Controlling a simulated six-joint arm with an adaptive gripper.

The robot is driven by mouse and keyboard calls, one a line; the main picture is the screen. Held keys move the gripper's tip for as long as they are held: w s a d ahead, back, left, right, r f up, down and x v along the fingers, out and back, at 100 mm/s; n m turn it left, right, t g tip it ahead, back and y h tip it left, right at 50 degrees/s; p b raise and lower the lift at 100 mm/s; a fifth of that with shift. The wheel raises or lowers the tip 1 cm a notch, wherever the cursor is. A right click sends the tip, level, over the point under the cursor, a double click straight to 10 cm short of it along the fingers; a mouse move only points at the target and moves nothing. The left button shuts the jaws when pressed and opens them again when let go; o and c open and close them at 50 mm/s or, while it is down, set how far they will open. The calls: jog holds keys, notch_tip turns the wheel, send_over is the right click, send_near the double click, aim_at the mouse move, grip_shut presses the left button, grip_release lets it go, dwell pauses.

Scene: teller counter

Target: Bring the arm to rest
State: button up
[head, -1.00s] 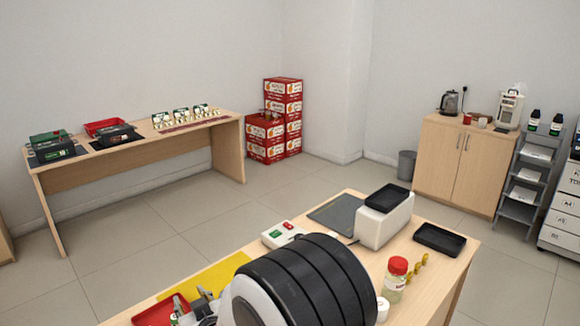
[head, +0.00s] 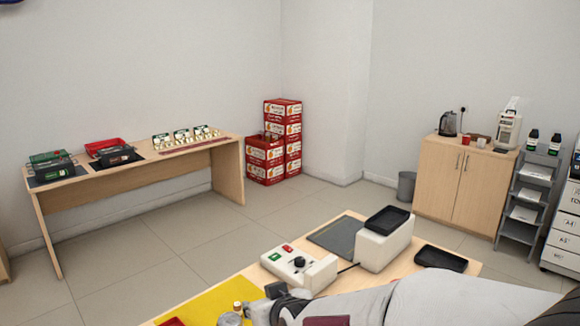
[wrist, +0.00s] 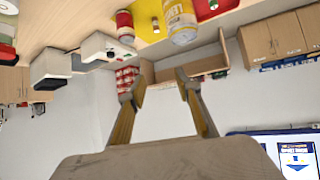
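In the wrist view, my gripper (wrist: 159,84) has its two fingers spread apart with nothing between them. The picture is upside down there, and the counter (wrist: 75,25) runs along its top edge. The fingers are clear of the counter objects. In the head view, my pale arm crosses the lower right, over the near part of the counter (head: 345,285). I cannot make out the fingertips in that view.
The counter holds a device with a black tray (head: 388,219), a white button box (head: 298,265), a black tray (head: 440,259) and a yellow mat (head: 205,306). A labelled jar (wrist: 181,22) shows in the wrist view. Open floor lies beyond, before a side table (head: 130,173).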

jog(key=s+d+r+m+g+h, duration=0.2)
jog(key=s+d+r, duration=0.2)
jog(key=s+d, duration=0.9)
jog(key=s+d+m+g+h, duration=0.1)
jog(key=s+d, duration=0.4)
jog(key=s, duration=0.3)
jog(key=s+d+m+g+h, duration=0.1)
jog(key=s+d, duration=0.3)
jog(key=s, duration=0.4)
jog(key=shift+d+f+m+g, duration=0.3)
jog(key=shift+d+f+m, duration=0.05)
jog(key=shift+f+m, duration=0.05)
jog(key=shift+o, duration=0.4)
jog(key=shift+a, duration=0.1)
